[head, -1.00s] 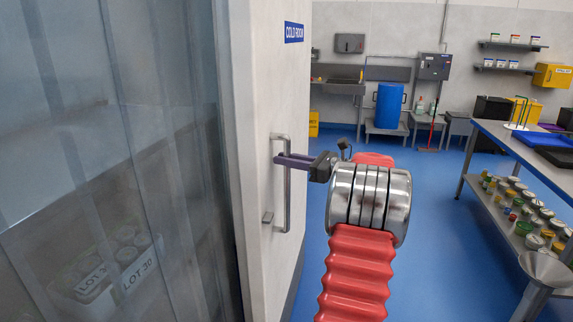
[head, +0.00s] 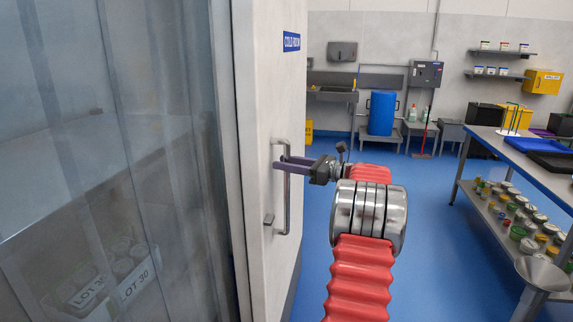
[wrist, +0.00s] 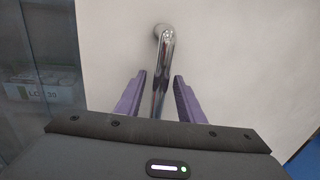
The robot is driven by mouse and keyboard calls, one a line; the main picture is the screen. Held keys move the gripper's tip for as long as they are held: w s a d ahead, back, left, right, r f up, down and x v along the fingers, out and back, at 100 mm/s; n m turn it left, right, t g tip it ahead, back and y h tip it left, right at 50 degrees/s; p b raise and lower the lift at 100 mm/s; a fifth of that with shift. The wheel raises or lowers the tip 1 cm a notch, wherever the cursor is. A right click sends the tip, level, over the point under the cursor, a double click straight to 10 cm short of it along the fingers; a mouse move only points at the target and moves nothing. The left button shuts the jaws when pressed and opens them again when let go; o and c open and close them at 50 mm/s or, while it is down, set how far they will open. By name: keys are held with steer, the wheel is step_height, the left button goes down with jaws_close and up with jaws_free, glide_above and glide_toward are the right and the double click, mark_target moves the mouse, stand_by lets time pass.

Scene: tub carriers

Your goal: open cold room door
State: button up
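The white cold room door (head: 268,95) stands ajar at the centre left of the head view, its near edge toward me. It carries a blue sign and an upright metal bar handle (head: 287,210). My gripper (head: 281,164) is at the handle's upper part. In the wrist view, the handle (wrist: 165,50) runs between the two purple fingers of my gripper (wrist: 159,76). The fingers are apart, with a gap on each side of the bar.
A clear strip curtain (head: 150,130) hangs in the doorway at left, with tubs marked LOT 30 (head: 130,285) behind it. A steel table (head: 510,160) with jars on its lower shelf stands at right. Blue floor (head: 425,240) is clear between table and door.

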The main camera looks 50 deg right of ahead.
steer(key=v, duration=1.3)
steer(key=shift+s+d, duration=0.15)
steer(key=shift+s, duration=0.2)
stand_by(0.4)
